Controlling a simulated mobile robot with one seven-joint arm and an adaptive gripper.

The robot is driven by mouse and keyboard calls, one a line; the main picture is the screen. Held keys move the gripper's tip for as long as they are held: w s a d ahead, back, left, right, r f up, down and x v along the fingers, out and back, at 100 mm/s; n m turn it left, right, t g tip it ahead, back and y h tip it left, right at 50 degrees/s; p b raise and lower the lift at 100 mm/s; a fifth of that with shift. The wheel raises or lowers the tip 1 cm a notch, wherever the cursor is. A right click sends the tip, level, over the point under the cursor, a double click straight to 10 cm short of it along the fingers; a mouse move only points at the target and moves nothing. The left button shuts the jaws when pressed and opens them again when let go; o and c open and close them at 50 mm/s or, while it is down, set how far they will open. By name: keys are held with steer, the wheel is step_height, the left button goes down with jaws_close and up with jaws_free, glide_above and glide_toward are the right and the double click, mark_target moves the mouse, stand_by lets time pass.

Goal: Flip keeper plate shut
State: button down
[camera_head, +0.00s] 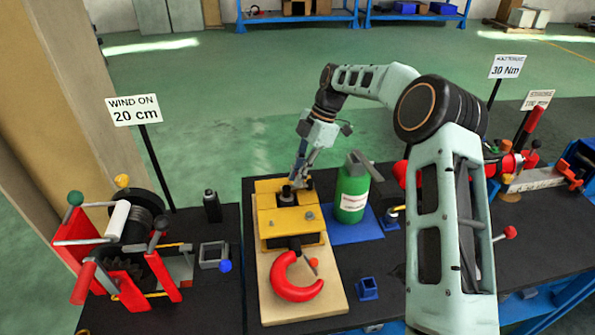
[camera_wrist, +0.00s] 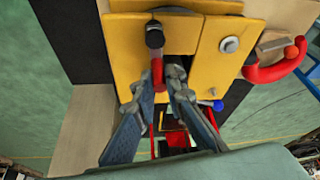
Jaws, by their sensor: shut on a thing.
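The yellow crane block (camera_head: 277,221) lies on a pale wooden board with a red hook (camera_head: 289,288) at its near end. In the wrist view yellow plates (camera_wrist: 127,62) lie around a dark slot, one bearing a grey bolt (camera_wrist: 229,45). I cannot tell for certain which plate is the keeper. A black round-headed pin (camera_wrist: 155,39) stands at the slot, with a small red grip (camera_wrist: 157,73) below it. My gripper (camera_head: 296,184) is at the block's far end, its fingers (camera_wrist: 160,84) shut on the red grip. The fingers partly hide the slot.
A green bottle (camera_head: 351,190) stands on a blue mat just right of the block. A red-framed winch (camera_head: 130,247) and a "WIND ON 20 cm" sign (camera_head: 134,110) are at left. A small blue box (camera_head: 368,289) lies right of the board. My arm covers the right middle.

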steer(key=shift+d, duration=0.1)
stand_by(0.4)
steer(key=c, duration=2)
jaws_free()
steer(key=shift+o, duration=0.2)
steer(key=v, duration=1.2)
